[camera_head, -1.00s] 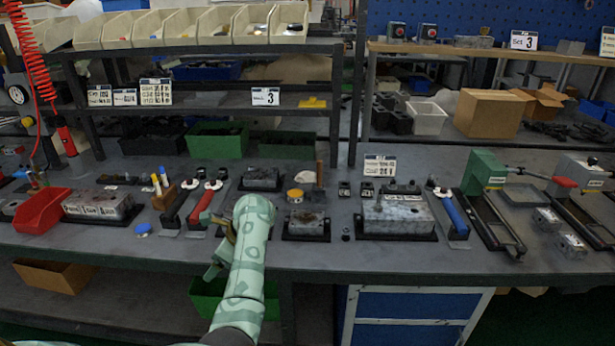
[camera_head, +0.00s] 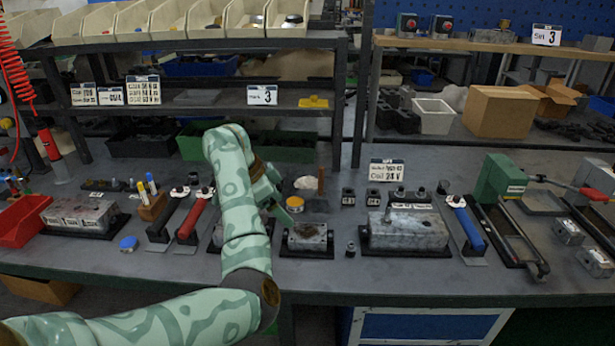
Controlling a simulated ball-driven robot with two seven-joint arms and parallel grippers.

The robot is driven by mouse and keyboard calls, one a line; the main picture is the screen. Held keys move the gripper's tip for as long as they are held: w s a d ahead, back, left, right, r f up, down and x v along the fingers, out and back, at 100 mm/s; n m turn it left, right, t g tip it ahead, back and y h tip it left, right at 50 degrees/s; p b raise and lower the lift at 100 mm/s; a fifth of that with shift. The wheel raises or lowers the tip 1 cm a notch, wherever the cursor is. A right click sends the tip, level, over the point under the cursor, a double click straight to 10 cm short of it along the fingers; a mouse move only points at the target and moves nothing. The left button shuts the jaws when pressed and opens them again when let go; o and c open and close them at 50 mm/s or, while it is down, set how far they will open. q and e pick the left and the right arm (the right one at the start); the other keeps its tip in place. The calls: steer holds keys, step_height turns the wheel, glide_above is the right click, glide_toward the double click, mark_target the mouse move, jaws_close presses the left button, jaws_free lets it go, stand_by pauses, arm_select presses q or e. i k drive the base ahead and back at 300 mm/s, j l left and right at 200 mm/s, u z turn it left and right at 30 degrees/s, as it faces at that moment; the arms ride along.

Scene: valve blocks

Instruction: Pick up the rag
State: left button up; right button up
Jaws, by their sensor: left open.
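A small pale crumpled piece (camera_head: 306,183), which looks like the rag, lies on the workbench behind a round orange-lidded tin (camera_head: 295,203). My left arm reaches up from the lower left in green patterned covering. My left gripper (camera_head: 281,194) is open, just left of the tin and the pale piece, with its fingers pointing right and down. It appears empty and apart from the pale piece. The forearm hides part of the bench and a block behind it. My right gripper is not in view.
A brown upright stick (camera_head: 321,180) stands right of the pale piece. A metal block (camera_head: 307,238) sits in front, and a larger valve block (camera_head: 408,232) to the right. Red-handled (camera_head: 192,218) and blue-handled (camera_head: 469,228) tools lie on either side. A shelf upright (camera_head: 338,110) rises behind.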

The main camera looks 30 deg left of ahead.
mark_target(309, 182)
steer(key=i+j, duration=0.85)
